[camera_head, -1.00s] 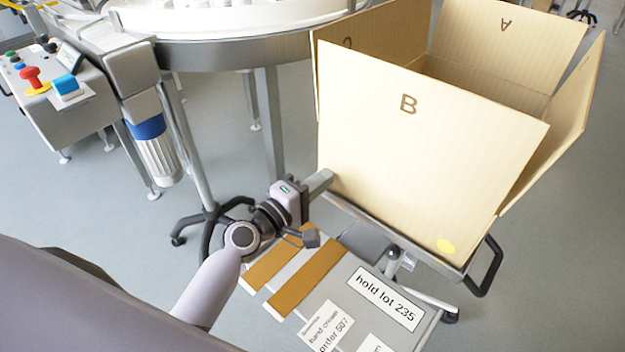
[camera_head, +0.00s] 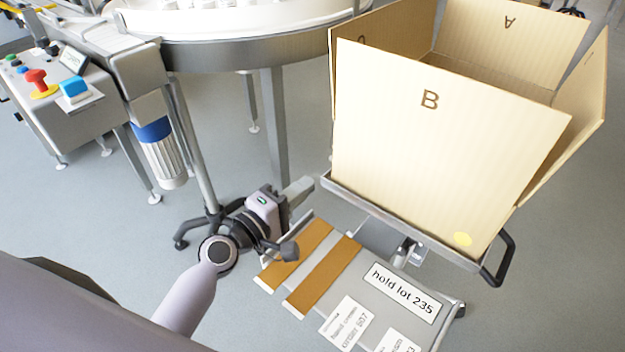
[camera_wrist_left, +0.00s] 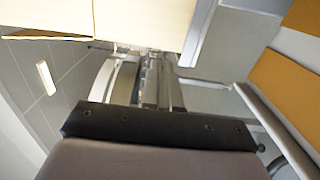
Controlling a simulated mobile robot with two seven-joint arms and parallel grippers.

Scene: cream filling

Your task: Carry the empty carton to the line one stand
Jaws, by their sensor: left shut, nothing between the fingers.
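The large open-topped cardboard carton (camera_head: 440,160), marked B with a yellow dot low on its near face, stands upright with its flaps spread. It rests on a grey wheeled stand (camera_head: 400,229). Part of the carton (camera_wrist_left: 150,18) shows at the top of the left wrist view. My left gripper (camera_head: 308,187) is shut and empty, just left of the carton's lower left corner, with a small gap visible in the head view. My right gripper is not in view. I cannot tell which stand is the line one stand.
A grey shelf labelled "hold lot 235" (camera_head: 403,290), with two brown strips, is in front of the carton. A round steel table (camera_head: 240,50) stands behind. A control box with a red button (camera_head: 38,82) is at left. Grey floor (camera_head: 560,270) is open at right.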

